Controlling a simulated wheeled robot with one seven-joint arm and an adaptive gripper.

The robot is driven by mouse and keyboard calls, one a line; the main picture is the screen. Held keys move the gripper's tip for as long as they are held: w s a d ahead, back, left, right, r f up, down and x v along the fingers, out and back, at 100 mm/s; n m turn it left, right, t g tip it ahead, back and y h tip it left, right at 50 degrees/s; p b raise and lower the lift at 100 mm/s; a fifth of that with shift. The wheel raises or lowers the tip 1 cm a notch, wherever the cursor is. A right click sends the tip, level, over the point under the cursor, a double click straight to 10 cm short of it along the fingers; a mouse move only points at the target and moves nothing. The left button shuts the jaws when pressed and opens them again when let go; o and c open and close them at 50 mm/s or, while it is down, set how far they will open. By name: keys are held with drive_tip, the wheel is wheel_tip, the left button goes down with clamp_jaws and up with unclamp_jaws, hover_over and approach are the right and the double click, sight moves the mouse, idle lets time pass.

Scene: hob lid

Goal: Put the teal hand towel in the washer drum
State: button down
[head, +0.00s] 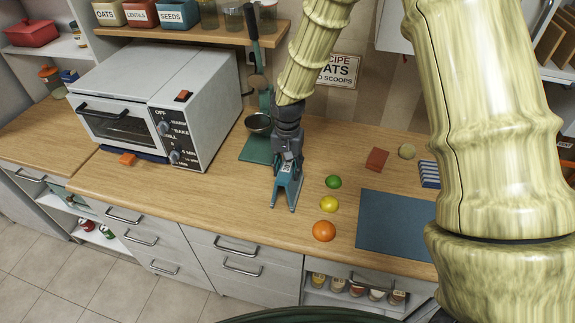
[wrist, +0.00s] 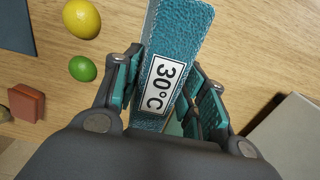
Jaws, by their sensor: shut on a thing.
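The teal hand towel (wrist: 178,45) is a narrow textured strip with a white "30°C" label. In the wrist view it lies between the two fingers of my gripper (wrist: 168,85), which is shut on it, and its far end reaches past the fingertips. In the head view my gripper (head: 284,200) points down over the wooden counter, left of the fruit. The teal towel and teal finger parts are hard to tell apart there. I cannot tell whether the towel touches the counter. No washer or drum shows in either view.
An orange (head: 324,231), a lemon (head: 330,204) and a lime (head: 333,182) lie right of my gripper. Beyond them are a blue mat (head: 392,225) and a red-brown block (head: 377,159). A toaster oven (head: 150,95) stands left; a green board (head: 254,150) lies behind.

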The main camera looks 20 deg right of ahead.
drive_tip(key=shift+s, duration=0.15)
drive_tip(key=c, duration=0.8)
unclamp_jaws()
drive_tip(key=shift+f, duration=0.15)
drive_tip(key=shift+r+b, duration=2.45)
drive_tip(key=shift+r, duration=3.8)
